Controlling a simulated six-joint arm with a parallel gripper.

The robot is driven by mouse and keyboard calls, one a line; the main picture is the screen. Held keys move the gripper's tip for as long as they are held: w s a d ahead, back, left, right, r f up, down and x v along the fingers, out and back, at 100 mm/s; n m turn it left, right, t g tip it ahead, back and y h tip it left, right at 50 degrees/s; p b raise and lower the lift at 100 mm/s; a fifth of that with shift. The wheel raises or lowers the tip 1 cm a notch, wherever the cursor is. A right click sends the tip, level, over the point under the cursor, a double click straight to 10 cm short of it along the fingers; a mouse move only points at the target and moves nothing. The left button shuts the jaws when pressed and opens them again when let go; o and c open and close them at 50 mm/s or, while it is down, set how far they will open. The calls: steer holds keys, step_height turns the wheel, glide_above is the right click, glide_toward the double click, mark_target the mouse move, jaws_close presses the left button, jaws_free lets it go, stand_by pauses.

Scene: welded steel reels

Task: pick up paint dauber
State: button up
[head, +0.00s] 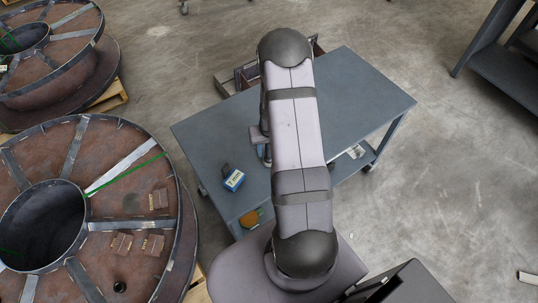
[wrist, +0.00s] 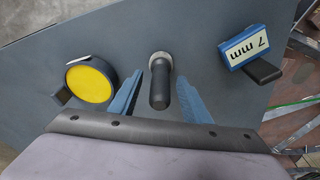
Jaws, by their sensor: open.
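In the wrist view a dark cylinder with a pale, rounded far end, which looks like the paint dauber (wrist: 159,90), shows on the blue-grey table top. I cannot tell whether it stands or lies. My gripper (wrist: 160,76) is open, with one blue finger on each side of the dauber and a gap visible on both sides. Whether the fingers are level with it is unclear. In the head view my arm hides the dauber, and only part of my gripper shows at the arm's left edge.
A blue block marked "7 mm" (wrist: 245,48) with a black handle lies right of the dauber; a yellow-faced round tool (wrist: 90,84) lies left. An orange-brown item (head: 250,218) is near the table's (head: 360,98) lower-left edge. Large steel reels (head: 140,215) stand left. The table's right side is clear.

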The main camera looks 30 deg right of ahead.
steer(key=shift+w+d+f+p, duration=0.1)
steer(key=shift+w+f+p, duration=0.05)
steer(key=shift+f, duration=0.65)
steer(key=shift+w+f+p, duration=0.1)
steer(key=shift+f+p, duration=0.05)
steer(key=shift+f, duration=0.6)
steer(key=shift+c, duration=0.4)
steer(key=c, duration=0.8)
steer(key=shift+r, duration=0.2)
